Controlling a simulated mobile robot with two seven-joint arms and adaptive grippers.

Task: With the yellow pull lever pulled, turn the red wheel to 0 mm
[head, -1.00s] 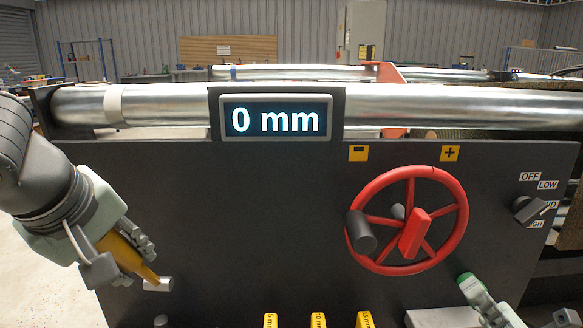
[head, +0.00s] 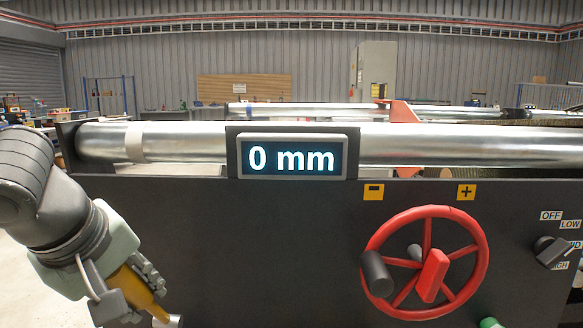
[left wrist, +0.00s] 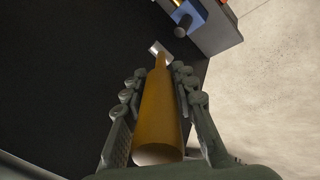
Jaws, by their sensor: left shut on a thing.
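The red wheel (head: 424,264) with its dark knob (head: 376,273) is on the dark front panel at the right of the head view. The display (head: 291,159) above it reads "0 mm". The yellow pull lever (head: 137,291) is at the lower left of the head view. My left gripper (head: 141,287) is shut on the lever, with its fingers on both sides of it. The lever also shows in the left wrist view (left wrist: 159,112), reaching to a light mount.
A minus label (head: 374,192) and a plus label (head: 466,192) sit above the wheel. A dark selector knob (head: 552,251) with OFF and LOW labels is at the far right. A long metal roller (head: 450,146) runs behind the display. The panel between lever and wheel is bare.

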